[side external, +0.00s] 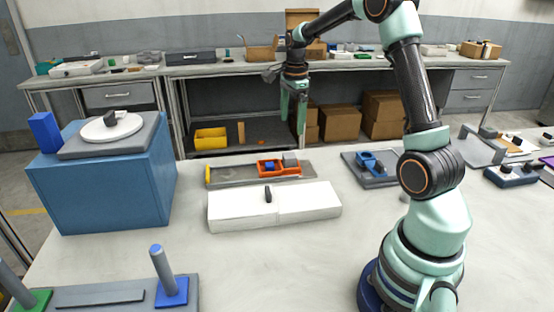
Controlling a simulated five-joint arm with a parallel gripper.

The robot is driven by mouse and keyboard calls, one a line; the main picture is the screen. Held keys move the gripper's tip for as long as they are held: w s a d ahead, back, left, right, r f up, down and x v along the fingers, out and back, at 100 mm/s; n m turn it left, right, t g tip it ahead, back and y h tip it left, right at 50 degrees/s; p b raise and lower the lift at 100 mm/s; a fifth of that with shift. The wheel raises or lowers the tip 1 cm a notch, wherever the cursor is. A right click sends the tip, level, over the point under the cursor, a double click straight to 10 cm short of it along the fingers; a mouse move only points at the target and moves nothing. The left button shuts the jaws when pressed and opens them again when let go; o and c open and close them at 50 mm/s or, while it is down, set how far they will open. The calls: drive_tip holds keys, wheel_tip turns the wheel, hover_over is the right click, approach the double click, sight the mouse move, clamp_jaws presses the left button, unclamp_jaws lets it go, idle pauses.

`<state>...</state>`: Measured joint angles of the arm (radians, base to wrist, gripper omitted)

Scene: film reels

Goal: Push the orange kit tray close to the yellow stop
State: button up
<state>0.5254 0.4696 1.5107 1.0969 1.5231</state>
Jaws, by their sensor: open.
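The orange kit tray (292,171) lies on a grey track board (235,173), toward its right part. A small blue piece and a grey block sit in or against it. The yellow stop (208,175) stands at the left end of the board, with a clear stretch of board between it and the tray. My gripper (292,127) is open and empty, pointing down above the right part of the board, near the tray. Its height over the tray is hard to judge.
A white box (272,206) with a dark knob lies in front of the board. A blue cabinet (110,182) with a round white plate on top stands to the left. A grey base with a blue part (372,166) lies to the right. The table's front middle is clear.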

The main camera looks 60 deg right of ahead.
sight(298, 162)
drive_tip(key=d+f+m, duration=0.1)
drive_tip(key=d+f, duration=0.1)
drive_tip(key=d+f+m, duration=0.2)
drive_tip(key=shift+s+d+m+g, duration=0.15)
drive_tip(key=shift+s+m+g, duration=0.05)
drive_tip(key=shift+m+g, duration=0.1)
wheel_tip(298, 162, down, 12)
idle(0.6)
drive_tip(key=c, duration=1.4)
drive_tip(key=shift+w, duration=0.1)
